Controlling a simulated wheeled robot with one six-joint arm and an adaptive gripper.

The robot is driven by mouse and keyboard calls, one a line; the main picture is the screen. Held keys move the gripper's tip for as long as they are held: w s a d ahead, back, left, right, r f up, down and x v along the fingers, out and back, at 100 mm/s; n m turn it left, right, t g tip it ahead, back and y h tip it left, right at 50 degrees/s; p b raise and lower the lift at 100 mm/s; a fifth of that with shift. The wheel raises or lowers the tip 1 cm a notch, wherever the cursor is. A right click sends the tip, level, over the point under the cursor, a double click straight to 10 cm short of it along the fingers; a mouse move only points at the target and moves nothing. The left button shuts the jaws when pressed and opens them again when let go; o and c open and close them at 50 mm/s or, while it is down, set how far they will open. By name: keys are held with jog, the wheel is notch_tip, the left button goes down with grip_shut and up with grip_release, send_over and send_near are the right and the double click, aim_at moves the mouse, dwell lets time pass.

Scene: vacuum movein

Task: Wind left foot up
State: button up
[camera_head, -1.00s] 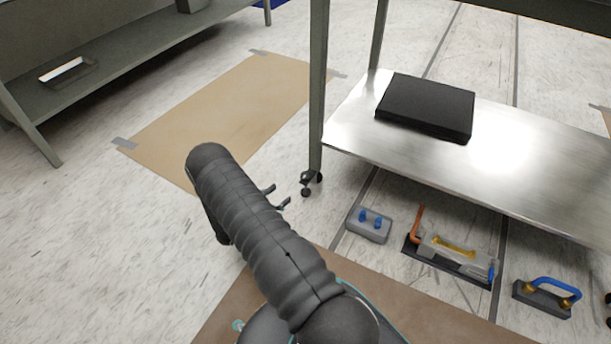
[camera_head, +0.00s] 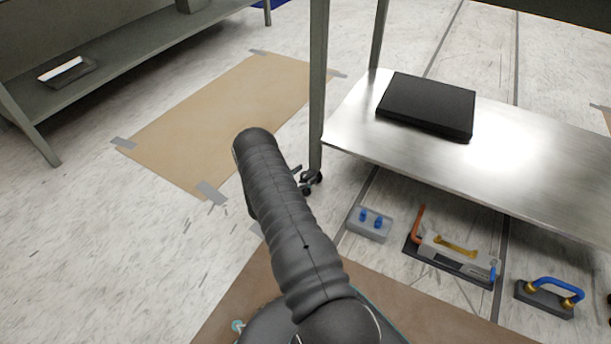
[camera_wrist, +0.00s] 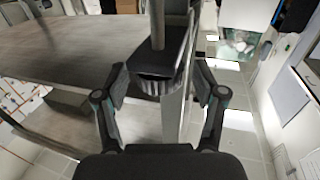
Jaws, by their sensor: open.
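In the wrist view, the left foot (camera_wrist: 158,86) is a dark, ribbed round knob under a dark block with a rod above it. My gripper (camera_wrist: 160,82) is open, with one finger to each side of the foot. Gaps show between the fingers and the knob, and neither finger appears to touch it. In the head view, the black foot (camera_head: 314,178) is at the bottom of the grey table leg (camera_head: 318,90). My gripper's tip (camera_head: 297,171) is just left of it, mostly hidden behind my arm.
A steel shelf (camera_head: 545,165) holding a black box (camera_head: 427,104) spans the right. Below it on the floor are a grey block with blue knobs (camera_head: 369,224), a tool tray (camera_head: 450,260) and a blue-handled block (camera_head: 547,296). Tan sheet (camera_head: 215,125) lies left; grey bench (camera_head: 120,55) stands beyond.

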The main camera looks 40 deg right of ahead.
jog(key=c, duration=1.2)
jog(key=shift+o, duration=0.2)
jog(key=shift+d+n+t, duration=0.1)
jog(key=shift+n+t, duration=0.2)
jog(key=shift+t, duration=0.2)
jog(key=n+t+y, duration=0.1)
jog(key=t, duration=0.1)
jog(key=n+t+y, duration=0.1)
jog(key=n+t, duration=0.1)
jog(key=t, duration=0.1)
jog(key=shift+s+n, duration=0.15)
jog(key=shift+n, duration=0.15)
jog(key=n+t+y, duration=0.4)
jog(key=t, duration=0.1)
jog(key=shift+d+t, duration=0.15)
jog(key=shift+t, duration=0.15)
jog(key=n+t+y, duration=0.1)
jog(key=n+y, duration=0.1)
jog(key=y, duration=0.1)
jog(key=n+t+y, duration=0.2)
jog(key=y, duration=0.1)
jog(key=shift+n, duration=0.3)
jog(key=shift+n+t+y, duration=0.3)
jog(key=shift+n+y, duration=0.8)
jog(key=shift+y, duration=0.6)
jog(key=shift+n+t+y, duration=0.3)
jog(key=shift+n+y, duration=0.8)
jog(key=shift+y, duration=0.6)
